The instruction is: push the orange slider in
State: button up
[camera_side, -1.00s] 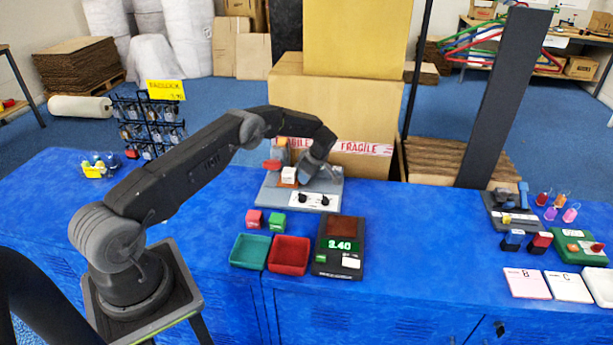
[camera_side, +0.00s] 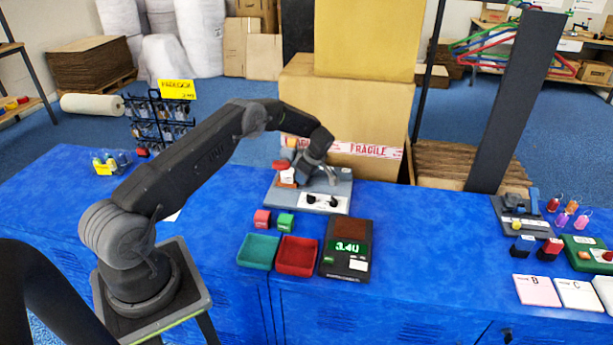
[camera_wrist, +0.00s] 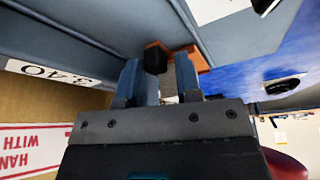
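In the side view a grey board (camera_side: 340,194) stands on the blue bench, with a white label panel (camera_side: 318,203) and black knobs. My gripper (camera_side: 303,172) is low over the board's back left part, beside a small red-and-white piece (camera_side: 286,176). In the wrist view an orange part, seemingly the slider (camera_wrist: 201,61), lies just beyond my fingertips, with a black knob (camera_wrist: 155,58) at its left. My two fingers (camera_wrist: 159,72) stand apart with a gap between them. The knob shows in this gap; I cannot tell whether a finger touches the orange part.
A tall carton (camera_side: 375,105) with FRAGILE tape stands close behind the board. Red and green cubes (camera_side: 274,220), a teal tray (camera_side: 240,257), a red tray (camera_side: 281,268) and a scale (camera_side: 329,269) are in front.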

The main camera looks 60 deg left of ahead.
jog(key=o, duration=0.3)
jog(key=shift+o, duration=0.2)
jog(key=v, duration=1.3)
jog(key=shift+r, duration=0.35)
jog(key=shift+d, duration=0.1)
